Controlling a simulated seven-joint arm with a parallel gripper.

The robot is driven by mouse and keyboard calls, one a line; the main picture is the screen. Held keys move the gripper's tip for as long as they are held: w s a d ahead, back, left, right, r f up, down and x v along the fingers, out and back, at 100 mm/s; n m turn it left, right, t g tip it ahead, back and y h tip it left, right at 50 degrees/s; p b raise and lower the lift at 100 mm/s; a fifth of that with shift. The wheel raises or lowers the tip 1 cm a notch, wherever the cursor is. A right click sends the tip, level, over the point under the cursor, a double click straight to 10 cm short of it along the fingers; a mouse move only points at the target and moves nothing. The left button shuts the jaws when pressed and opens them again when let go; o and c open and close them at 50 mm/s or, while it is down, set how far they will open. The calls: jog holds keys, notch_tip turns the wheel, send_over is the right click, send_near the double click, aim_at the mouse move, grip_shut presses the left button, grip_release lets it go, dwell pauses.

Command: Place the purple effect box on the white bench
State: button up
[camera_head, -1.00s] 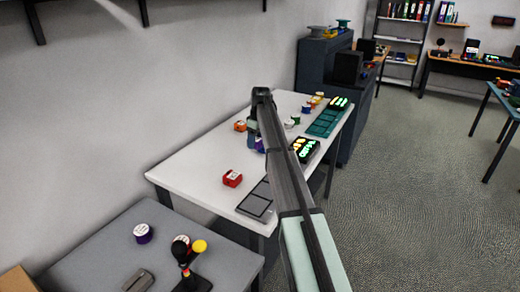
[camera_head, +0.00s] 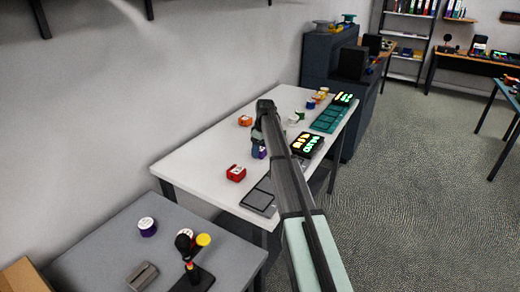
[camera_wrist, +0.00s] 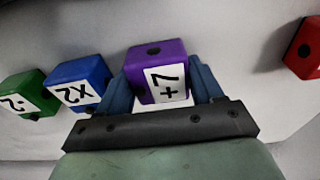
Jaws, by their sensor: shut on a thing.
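In the head view my gripper (camera_head: 258,147) is low over the middle of the white bench (camera_head: 205,160), and a bit of the purple box (camera_head: 260,153) shows below the fingers. The arm hides part of the bench there. I cannot tell whether the box touches the bench top.
A blue box (camera_wrist: 77,82) and a green box (camera_wrist: 28,95) stand left of the purple one; a red box (camera_wrist: 303,50) is at right. A lit display unit (camera_head: 307,145) and grey tray (camera_head: 260,196) lie near the bench's front edge. The bench's left part is clear.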

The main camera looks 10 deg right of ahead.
aim_at(263, 149)
jog(key=o, duration=1.1)
jog(key=shift+o, duration=0.2)
notch_tip(263, 149, up, 12)
jog(key=s+d, duration=0.1)
